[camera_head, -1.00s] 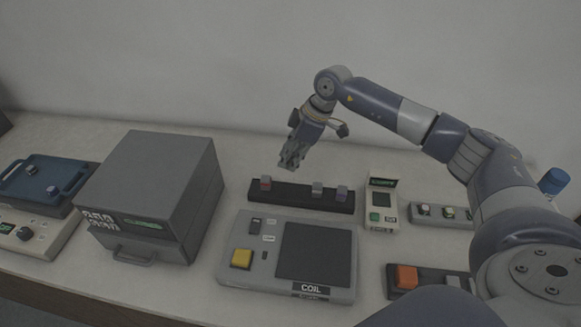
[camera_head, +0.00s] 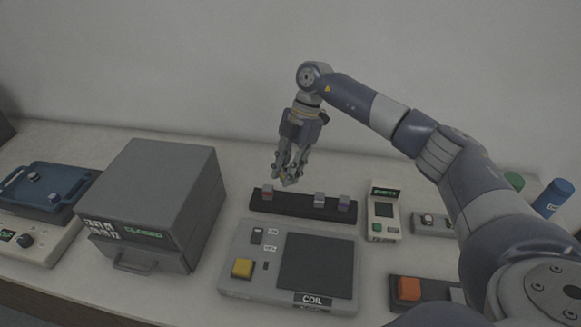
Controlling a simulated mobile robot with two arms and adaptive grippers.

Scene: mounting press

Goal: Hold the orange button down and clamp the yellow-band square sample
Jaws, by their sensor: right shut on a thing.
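My right gripper (camera_head: 286,178) is above the dark sample rack (camera_head: 292,207), near the gap between its samples. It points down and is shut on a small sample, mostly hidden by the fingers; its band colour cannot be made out. In the rack stand a red-banded sample (camera_head: 266,190) at the left end and two greyish samples (camera_head: 319,198) (camera_head: 344,201) to the right. The orange button (camera_head: 408,287) sits on a dark base (camera_head: 396,298) at the lower right. A grey part (camera_head: 456,294) beside it is partly hidden by my arm. My left gripper is not in view.
A grey box marked CLOSED (camera_head: 165,175) stands left. A small display unit (camera_head: 383,225) and another block (camera_head: 422,221) are right of the rack.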

